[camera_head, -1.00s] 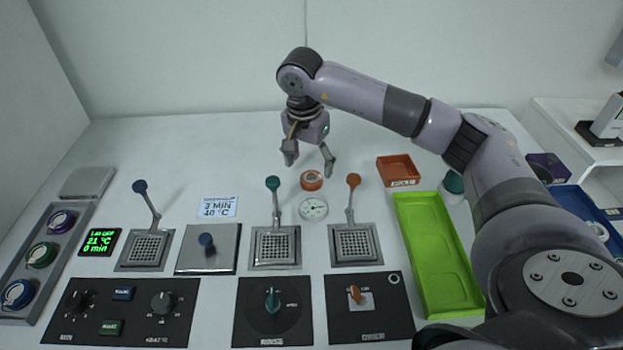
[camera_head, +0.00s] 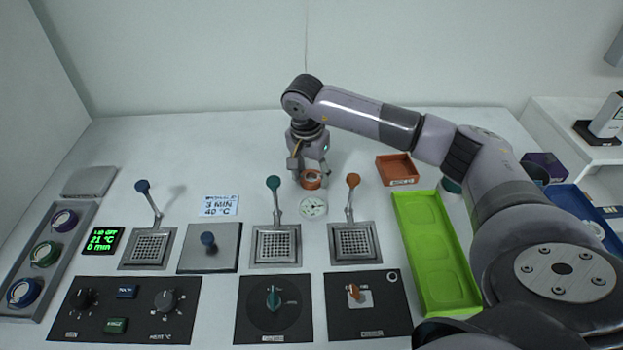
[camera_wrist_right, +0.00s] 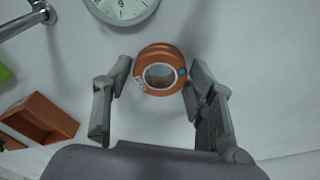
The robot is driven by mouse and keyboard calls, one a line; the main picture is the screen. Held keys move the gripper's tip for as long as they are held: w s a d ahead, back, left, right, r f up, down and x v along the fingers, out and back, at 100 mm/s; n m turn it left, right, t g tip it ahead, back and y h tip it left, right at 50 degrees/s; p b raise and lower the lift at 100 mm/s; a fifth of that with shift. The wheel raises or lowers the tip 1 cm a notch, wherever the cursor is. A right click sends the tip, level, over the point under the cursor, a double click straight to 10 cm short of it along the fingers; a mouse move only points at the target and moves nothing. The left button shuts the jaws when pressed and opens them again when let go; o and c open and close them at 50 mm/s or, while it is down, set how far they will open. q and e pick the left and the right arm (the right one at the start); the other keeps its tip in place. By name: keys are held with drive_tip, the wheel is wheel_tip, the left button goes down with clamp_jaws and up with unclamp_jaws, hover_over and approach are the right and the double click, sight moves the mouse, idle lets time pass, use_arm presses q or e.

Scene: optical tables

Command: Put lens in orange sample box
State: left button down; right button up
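The lens is an orange ring with a clear centre; it lies on the white table in the head view (camera_head: 311,180) and in the right wrist view (camera_wrist_right: 161,70). My right gripper (camera_head: 309,180) is low over the lens, with its two fingers on either side of it. In the wrist view the right gripper (camera_wrist_right: 160,80) is open around the lens, with a gap showing on the left; on the right the finger is close to the ring. The orange sample box (camera_head: 397,170) stands open to the right, and also shows in the wrist view (camera_wrist_right: 38,118). My left gripper is not in view.
A round white dial (camera_head: 313,208) lies just in front of the lens. Levers with teal (camera_head: 273,183) and orange (camera_head: 353,180) knobs stand close by. A long green tray (camera_head: 437,255) is at the right. The table behind the gripper is clear.

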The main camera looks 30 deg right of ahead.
drive_tip(key=c, duration=0.9)
drive_tip(key=shift+r, duration=0.1)
wheel_tip(320, 180, up, 14)
drive_tip(key=b, duration=0.2)
wheel_tip(320, 180, up, 6)
drive_tip(key=p, duration=0.2)
hover_over(311, 177)
